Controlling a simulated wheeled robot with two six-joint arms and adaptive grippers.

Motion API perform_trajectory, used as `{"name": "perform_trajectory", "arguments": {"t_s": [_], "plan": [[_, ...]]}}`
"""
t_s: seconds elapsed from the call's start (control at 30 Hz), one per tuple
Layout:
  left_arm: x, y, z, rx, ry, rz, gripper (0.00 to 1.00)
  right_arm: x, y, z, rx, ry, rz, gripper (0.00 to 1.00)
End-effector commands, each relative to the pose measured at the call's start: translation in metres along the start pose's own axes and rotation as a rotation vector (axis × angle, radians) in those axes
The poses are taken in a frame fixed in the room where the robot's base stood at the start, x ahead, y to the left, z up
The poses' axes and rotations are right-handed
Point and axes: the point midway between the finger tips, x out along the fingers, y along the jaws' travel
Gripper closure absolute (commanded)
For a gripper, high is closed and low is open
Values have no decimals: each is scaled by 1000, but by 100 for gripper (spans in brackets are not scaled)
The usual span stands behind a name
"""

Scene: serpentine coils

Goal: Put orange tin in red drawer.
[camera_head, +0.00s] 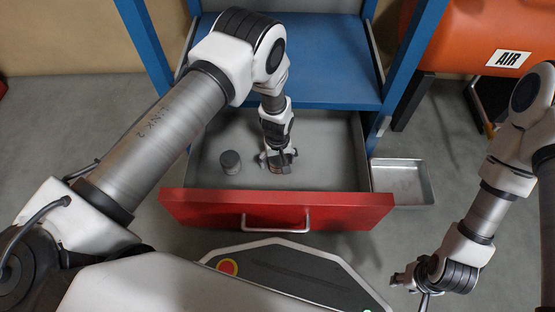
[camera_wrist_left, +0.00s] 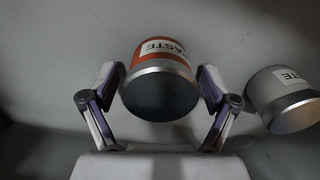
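The red drawer (camera_head: 275,212) is pulled out below the blue cabinet, and its grey floor shows. The orange tin (camera_wrist_left: 153,50), with a white "PASTE" label and a grey metal end, is between the fingers of my left gripper (camera_wrist_left: 160,90) in the wrist view. The fingers are spread on either side of it, with slim gaps visible. In the head view my left gripper (camera_head: 278,161) reaches down inside the drawer and largely hides the tin. My right gripper (camera_head: 411,289) is empty at the lower right, outside the drawer, its fingers apart.
A grey tin (camera_head: 230,162) stands in the drawer left of my left gripper; it also shows in the wrist view (camera_wrist_left: 286,99). A metal tray (camera_head: 403,182) lies right of the drawer. A blue shelf (camera_head: 310,62) overhangs the drawer's back. An orange air tank (camera_head: 470,40) stands behind right.

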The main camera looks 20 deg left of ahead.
Motion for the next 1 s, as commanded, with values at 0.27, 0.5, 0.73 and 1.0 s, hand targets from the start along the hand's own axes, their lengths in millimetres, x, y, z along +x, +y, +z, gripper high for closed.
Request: {"name": "perform_trajectory", "arguments": {"t_s": [0.27,0.5,0.73,1.0], "plan": [[-4,0,0,0,0,0,13,-4,0,0,0,0,0,60],[-55,0,-1,0,2,1,13,-38,-1,1,-6,-4,-1,60],[-110,0,0,1,1,0,13,-71,-1,2,-10,-7,-1,60],[-124,0,0,1,-1,-1,13,-76,-1,2,-10,-7,-1,60]]}}
